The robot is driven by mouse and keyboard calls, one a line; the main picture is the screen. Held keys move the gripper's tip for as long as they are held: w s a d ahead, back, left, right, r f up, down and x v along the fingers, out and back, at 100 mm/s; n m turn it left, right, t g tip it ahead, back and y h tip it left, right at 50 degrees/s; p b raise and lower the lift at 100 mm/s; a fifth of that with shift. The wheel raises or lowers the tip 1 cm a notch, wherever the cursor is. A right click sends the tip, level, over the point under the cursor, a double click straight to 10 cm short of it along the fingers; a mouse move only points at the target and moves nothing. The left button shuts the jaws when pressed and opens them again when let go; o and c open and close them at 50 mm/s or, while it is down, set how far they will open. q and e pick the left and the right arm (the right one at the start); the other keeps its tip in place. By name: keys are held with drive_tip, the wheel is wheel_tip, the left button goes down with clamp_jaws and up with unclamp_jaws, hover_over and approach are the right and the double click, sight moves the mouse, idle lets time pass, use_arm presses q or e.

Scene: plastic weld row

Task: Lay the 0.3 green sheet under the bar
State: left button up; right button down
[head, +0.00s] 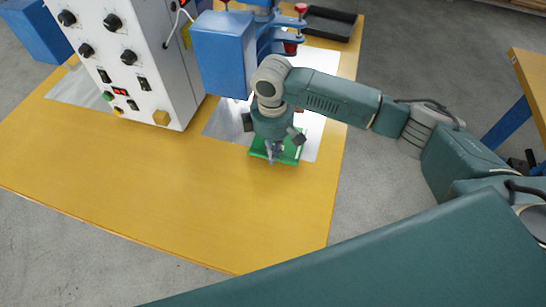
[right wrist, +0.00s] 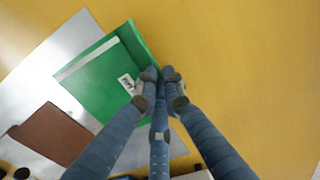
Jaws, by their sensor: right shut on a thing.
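A green sheet (head: 293,154) with a raised edge lies over the front of a pale metal plate (head: 225,120) on the yellow table. In the right wrist view the green sheet (right wrist: 97,82) shows a white label (right wrist: 127,84), too small to read for sure, and a pale strip along one side. My right gripper (head: 272,156) points down, its fingers (right wrist: 161,73) closed on the sheet's raised edge. I cannot tell whether the sheet touches the plate. The bar is not clearly seen; my right arm and the blue machine head (head: 224,52) cover that area. My left gripper is out of view.
A white control cabinet (head: 135,65) with black knobs stands left of the machine. A brown pad (right wrist: 50,135) lies on the plate. A black tray (head: 330,22) sits at the far edge. The yellow table (head: 170,185) is clear in front.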

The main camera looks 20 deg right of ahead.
drive_tip(key=shift+f, duration=1.5)
drive_tip(key=shift+f, duration=0.15)
drive_tip(key=c, duration=1.9)
unclamp_jaws()
wheel_tip(320, 180, up, 12)
drive_tip(key=shift+r, duration=0.2)
drive_tip(key=shift+f, duration=0.1)
